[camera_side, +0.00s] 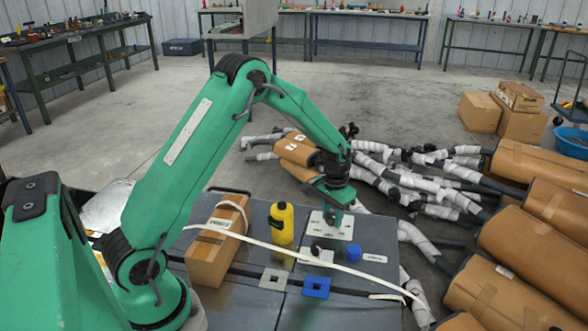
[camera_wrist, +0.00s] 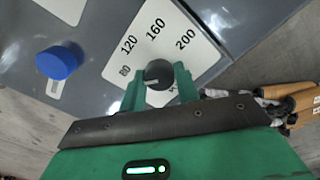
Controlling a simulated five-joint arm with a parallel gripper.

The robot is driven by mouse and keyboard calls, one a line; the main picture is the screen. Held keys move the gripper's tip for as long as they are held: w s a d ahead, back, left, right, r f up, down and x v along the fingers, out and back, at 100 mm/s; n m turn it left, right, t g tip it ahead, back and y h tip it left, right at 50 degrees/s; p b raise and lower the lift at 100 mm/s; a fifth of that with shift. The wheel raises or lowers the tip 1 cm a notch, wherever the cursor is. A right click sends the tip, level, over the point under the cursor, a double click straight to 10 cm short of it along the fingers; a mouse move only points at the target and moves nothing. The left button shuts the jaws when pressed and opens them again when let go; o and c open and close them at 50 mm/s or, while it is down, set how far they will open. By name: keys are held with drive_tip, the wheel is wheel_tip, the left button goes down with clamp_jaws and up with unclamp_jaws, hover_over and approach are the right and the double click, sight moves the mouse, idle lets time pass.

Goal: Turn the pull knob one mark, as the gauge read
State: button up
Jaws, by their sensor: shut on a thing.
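My gripper (camera_side: 332,213) points down over a white plate (camera_side: 344,231) on the grey bench top. In the wrist view my gripper (camera_wrist: 159,83) has its two green fingers on either side of a round dark knob (camera_wrist: 158,72), shut on it. The knob stands on a white dial plate (camera_wrist: 178,34) marked 80, 120, 160 and 200, with more print partly hidden by the finger. I cannot tell which mark the knob points to. A blue knob (camera_wrist: 58,62) stands apart to the left; it also shows in the side view (camera_side: 353,251).
A second white plate with a black knob (camera_side: 316,250) lies nearer. A yellow bottle (camera_side: 281,224) and a cardboard box (camera_side: 216,245) stand to the left. A pale strap (camera_side: 300,252) crosses the bench. Wrapped mufflers (camera_side: 535,245) lie on the floor at right.

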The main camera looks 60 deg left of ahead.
sight(332, 215)
drive_tip(key=shift+m, duration=0.7)
drive_tip(key=o, duration=1)
drive_tip(key=shift+r, duration=0.15)
drive_tip(key=shift+r, duration=3.8)
